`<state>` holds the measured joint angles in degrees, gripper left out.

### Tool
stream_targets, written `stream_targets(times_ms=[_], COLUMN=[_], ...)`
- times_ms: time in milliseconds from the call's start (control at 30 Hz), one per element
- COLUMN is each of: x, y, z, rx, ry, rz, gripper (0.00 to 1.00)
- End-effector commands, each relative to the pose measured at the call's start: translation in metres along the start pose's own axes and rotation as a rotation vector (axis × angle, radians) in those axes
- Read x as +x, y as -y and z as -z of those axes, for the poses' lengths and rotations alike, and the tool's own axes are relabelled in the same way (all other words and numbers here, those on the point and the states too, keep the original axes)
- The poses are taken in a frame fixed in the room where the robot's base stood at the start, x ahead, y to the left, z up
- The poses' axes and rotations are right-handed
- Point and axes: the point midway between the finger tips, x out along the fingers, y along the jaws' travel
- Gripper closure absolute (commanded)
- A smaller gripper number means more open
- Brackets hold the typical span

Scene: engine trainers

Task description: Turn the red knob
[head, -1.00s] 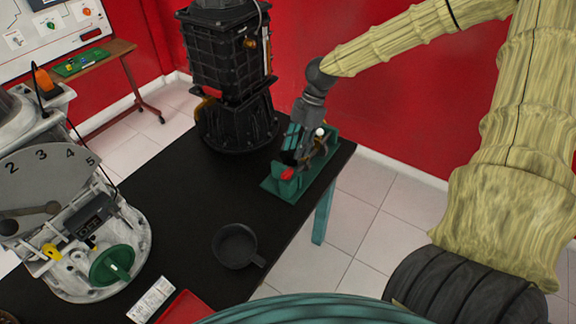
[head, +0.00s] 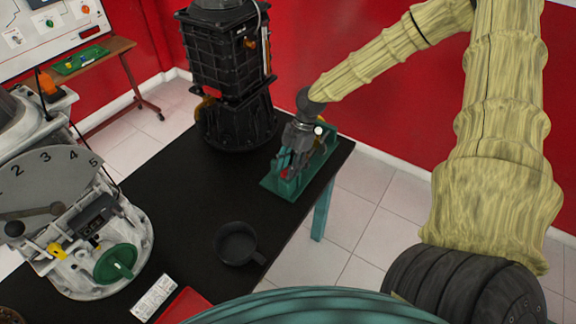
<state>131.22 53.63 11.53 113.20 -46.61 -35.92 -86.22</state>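The red knob (head: 286,174) is on a green fixture (head: 318,165) at the far right edge of the black table. Only a small part of the red shows. My gripper (head: 284,166) points down at the fixture, with its fingers over and around the knob area. The fingers hide most of the knob. I cannot tell whether they touch it or how far they are shut. A white ball-tipped lever (head: 319,130) on the fixture is just right of my gripper.
A tall black engine unit (head: 230,75) stands left of the fixture. A dark cup (head: 238,243) is nearer on the table (head: 190,200). A numbered trainer with a green knob (head: 114,263) stands at left. A red tray (head: 185,305) lies at the front. The table's middle is clear.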

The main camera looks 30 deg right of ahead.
Motion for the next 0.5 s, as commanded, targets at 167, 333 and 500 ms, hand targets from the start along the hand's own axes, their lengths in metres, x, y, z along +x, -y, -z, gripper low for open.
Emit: stream_targets(times_ms=[167, 333, 500], x=[0.0029, 0.0028, 0.0027], y=[0.0, -0.0001, -0.0001], z=[0.0001, 0.0, 0.0], rx=[0.0, 0.0, 0.0], ry=[0.0, 0.0, 0.0], rz=[0.0, 0.0, 0.0], gripper=[0.64, 0.64, 0.88])
